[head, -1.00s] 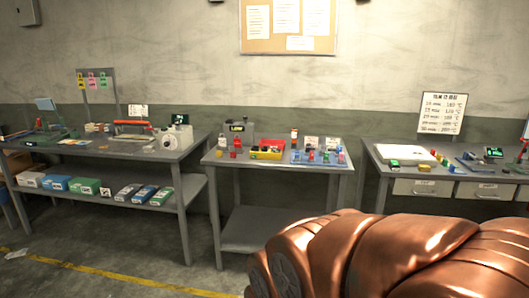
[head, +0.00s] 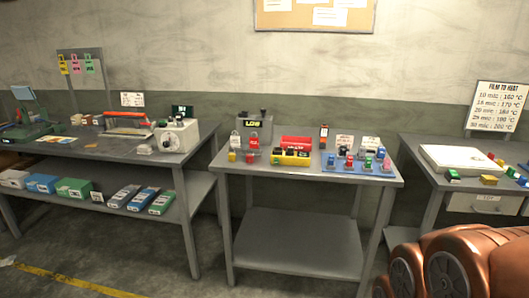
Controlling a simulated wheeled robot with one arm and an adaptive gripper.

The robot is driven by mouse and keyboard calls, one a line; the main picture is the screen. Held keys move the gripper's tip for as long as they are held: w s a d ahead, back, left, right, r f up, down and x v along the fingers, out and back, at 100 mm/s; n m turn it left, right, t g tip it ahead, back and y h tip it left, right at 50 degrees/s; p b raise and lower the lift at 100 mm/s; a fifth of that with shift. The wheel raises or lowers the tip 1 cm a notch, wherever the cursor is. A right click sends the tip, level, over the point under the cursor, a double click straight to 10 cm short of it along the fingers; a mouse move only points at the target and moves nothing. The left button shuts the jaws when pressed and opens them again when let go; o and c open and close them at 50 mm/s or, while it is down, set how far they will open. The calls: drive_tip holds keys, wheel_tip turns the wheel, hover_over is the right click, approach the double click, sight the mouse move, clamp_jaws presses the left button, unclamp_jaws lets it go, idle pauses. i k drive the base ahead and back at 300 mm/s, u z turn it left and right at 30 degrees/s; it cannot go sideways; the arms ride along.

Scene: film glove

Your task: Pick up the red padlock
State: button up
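On the middle grey table (head: 300,183), a small red padlock-like item (head: 253,142) is at the front of a grey box labelled with yellow letters (head: 257,129). A yellow item (head: 232,156) is at its left. On a blue tray (head: 372,172) at the table's right are several small coloured items, including a red one (head: 349,162). They are too small to tell which is the red padlock for certain. My copper-coloured arm fills the lower right corner; my gripper is not visible.
The left table (head: 110,150) holds tools and a white device (head: 176,138). The right table (head: 430,150) holds a white slab (head: 457,158) and a sign (head: 497,107). Floor before the middle table is clear.

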sight(250, 158)
drive_tip(key=u, duration=0.25)
drive_tip(key=i, duration=0.75)
drive_tip(key=u, duration=1.15)
drive_tip(key=i, duration=0.5)
drive_tip(key=u, duration=0.55)
